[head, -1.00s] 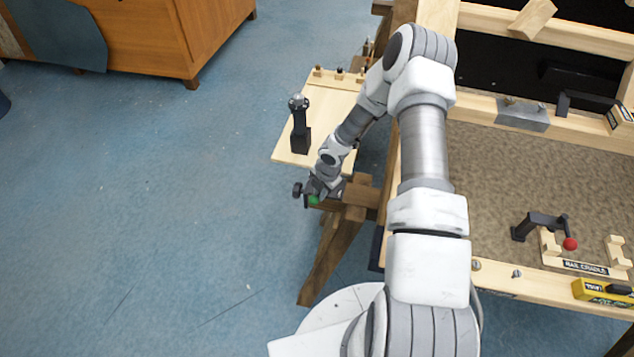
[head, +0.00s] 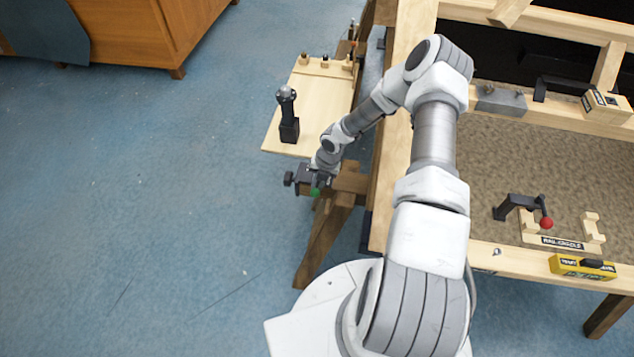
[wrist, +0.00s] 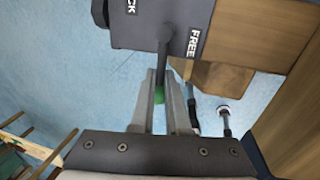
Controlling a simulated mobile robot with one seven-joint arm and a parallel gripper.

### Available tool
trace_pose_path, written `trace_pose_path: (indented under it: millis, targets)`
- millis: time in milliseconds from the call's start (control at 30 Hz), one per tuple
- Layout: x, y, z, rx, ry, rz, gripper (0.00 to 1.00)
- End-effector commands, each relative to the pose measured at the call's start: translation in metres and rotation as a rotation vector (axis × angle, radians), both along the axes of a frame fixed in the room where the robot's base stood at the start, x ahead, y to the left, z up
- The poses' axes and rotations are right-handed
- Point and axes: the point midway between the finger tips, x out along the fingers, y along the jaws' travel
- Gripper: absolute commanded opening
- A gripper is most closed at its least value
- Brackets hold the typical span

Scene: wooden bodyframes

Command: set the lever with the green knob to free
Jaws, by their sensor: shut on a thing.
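The lever's green knob (wrist: 158,95) sits between my two fingers in the wrist view, and a little green (head: 316,191) shows in the head view. My gripper (wrist: 164,103) is shut on this knob. The dark lever arm (wrist: 164,50) runs from the knob up to a dark grey housing (wrist: 150,22). The housing has a FREE label (wrist: 193,43) on the right and a partly cut-off label ending in "CK" (wrist: 130,6) on the left. The lever arm lies between the two labels. In the head view my wrist hides most of the lever.
A wooden side board (head: 312,110) with a black upright handle (head: 288,115) stands just beyond my gripper. The workbench (head: 560,150) to the right carries a red-knobbed lever (head: 546,222) and a yellow level (head: 583,267). Open blue floor (head: 150,220) lies to the left.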

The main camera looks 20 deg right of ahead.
Motion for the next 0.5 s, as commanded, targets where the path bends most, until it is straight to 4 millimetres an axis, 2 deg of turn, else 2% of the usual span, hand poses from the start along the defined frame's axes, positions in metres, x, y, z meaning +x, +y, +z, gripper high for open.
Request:
trace_pose_path:
  millis: [33, 300, 333, 467, 500]
  targets:
    - [-0.0042, 0.0054, -0.0005, 0.007, 0.008, 0.007, 0.00]
    - [-0.0045, 0.0048, -0.0008, 0.006, 0.010, 0.006, 0.00]
    - [-0.0046, 0.0047, -0.0009, 0.006, 0.011, 0.006, 0.17]
    - [-0.0050, 0.0042, -0.0012, 0.004, 0.012, 0.005, 0.40]
    - [-0.0048, 0.0037, -0.0011, 0.004, 0.011, 0.004, 0.43]
